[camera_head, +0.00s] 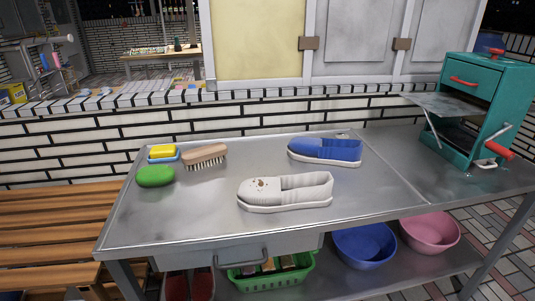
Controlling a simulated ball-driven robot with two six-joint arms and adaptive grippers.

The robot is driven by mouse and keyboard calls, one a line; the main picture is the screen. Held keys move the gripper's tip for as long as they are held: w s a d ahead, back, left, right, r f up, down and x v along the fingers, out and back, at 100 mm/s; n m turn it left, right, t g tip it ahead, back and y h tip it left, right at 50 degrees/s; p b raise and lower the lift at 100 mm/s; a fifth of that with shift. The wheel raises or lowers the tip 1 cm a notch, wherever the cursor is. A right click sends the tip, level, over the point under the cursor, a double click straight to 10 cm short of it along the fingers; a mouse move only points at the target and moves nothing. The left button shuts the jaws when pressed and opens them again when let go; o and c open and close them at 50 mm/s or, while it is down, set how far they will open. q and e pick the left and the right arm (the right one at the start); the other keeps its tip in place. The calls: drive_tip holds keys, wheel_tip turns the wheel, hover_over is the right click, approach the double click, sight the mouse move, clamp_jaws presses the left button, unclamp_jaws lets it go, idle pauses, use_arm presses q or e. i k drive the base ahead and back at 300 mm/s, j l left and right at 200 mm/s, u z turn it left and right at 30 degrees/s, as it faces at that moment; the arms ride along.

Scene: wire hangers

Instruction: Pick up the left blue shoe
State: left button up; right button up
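A blue shoe (325,151) with a white sole lies on the metal table at the back, right of the middle. Its toe points left. A white shoe (286,190) with brown marks on its toe lies in front of it, nearer the table's front edge and also toe left. The two shoes are apart. Only one blue shoe shows. Neither of my grippers is in view.
The metal table (180,215) also bears a wooden brush (205,154), a green oval thing (156,176), a yellow sponge (162,151) and a teal machine (485,100) with red handles at the right. A brick wall stands behind. The table's front middle is clear.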

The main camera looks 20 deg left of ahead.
sight(346, 153)
drive_tip(key=i+l, duration=0.8)
drive_tip(key=l, duration=0.1)
